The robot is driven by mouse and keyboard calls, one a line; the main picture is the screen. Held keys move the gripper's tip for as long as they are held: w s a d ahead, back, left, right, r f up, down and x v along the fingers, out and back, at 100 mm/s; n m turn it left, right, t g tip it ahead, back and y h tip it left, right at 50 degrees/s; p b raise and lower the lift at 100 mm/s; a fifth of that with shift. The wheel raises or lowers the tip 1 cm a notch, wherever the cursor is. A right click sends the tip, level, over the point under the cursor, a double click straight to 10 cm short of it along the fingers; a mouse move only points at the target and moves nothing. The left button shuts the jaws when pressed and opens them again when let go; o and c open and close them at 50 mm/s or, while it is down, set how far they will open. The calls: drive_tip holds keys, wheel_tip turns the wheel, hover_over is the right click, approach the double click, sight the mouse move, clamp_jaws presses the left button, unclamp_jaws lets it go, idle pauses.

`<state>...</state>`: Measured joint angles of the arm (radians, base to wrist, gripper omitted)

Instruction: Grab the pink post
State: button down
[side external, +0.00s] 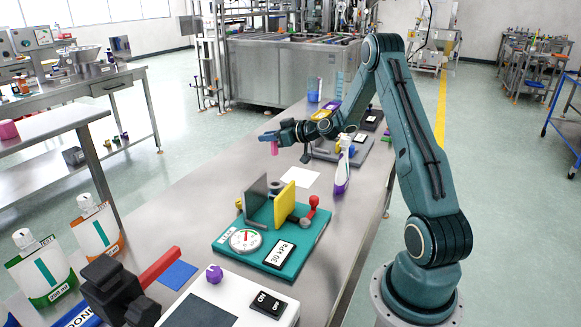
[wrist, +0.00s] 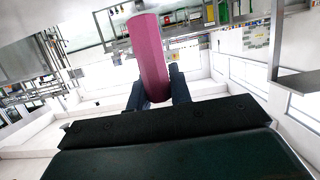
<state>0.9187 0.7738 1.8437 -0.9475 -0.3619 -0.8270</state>
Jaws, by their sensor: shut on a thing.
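In the side external view the pink post (side external: 275,147) hangs below my gripper (side external: 270,137), held above the steel table.
A white sheet (side external: 299,182) lies on the steel table to the lower right of my gripper. A teal board (side external: 225,243) with a gauge and plates stands nearer the camera. A purple-and-white bottle (side external: 342,172) stands to the right. Bare steel (side external: 215,190) lies at left.

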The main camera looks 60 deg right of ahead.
drive_tip(key=shift+r, duration=3)
